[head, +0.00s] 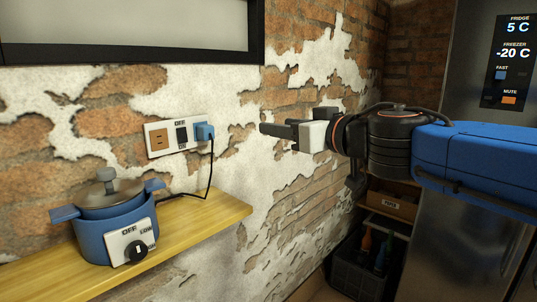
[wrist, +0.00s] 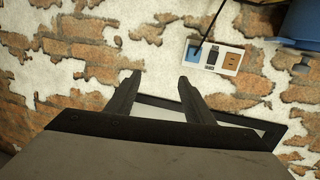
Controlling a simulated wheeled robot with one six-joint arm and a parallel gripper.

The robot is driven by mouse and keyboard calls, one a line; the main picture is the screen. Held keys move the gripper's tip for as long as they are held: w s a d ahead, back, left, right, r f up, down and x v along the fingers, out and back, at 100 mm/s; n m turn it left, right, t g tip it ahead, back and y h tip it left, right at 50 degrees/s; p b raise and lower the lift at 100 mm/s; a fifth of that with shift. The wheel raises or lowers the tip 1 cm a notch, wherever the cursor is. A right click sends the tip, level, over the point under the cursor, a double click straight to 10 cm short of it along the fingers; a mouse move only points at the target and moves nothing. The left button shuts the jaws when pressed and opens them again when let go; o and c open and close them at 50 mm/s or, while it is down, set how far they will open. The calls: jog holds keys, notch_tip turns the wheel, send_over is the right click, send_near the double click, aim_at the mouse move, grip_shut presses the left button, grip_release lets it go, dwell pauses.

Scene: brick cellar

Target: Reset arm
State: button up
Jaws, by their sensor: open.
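My gripper (head: 280,131) is held out in front of the brick wall, to the right of the wall outlet, in the head view. In the wrist view my gripper (wrist: 160,80) shows two dark fingers spread apart with nothing between them. My blue arm comes in from the right side of the head view. The white outlet plate (head: 166,148) has a switch and a blue plug (head: 204,132) seated in its right end. The outlet plate (wrist: 231,61) and plug (wrist: 194,50) also show in the wrist view, which looks upside down.
A blue slow cooker (head: 112,228) with a lid stands on a wooden shelf (head: 215,208), its black cord running to the plug. A steel fridge (head: 440,75) is at the right. A dark crate (head: 350,268) with bottles stands low behind my arm.

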jog(key=s+d+f+m+h, duration=0.1)
jog(key=d+f+m+h, duration=0.45)
jog(key=d, duration=0.65)
jog(key=d+f+m+h, duration=0.2)
jog(key=d+f+h, duration=0.5)
jog(key=d, duration=0.6)
jog(key=s+d+f+g, duration=0.45)
jog(key=s+f, duration=0.35)
jog(key=f, duration=0.5)
jog(key=s+a+f+g+y, duration=0.2)
jog(key=s+f+g, duration=0.2)
jog(key=s+f, duration=0.5)
jog(key=shift+s+a+f, duration=0.35)
jog(key=shift+s, duration=0.85)
jog(key=shift+c, duration=0.6)
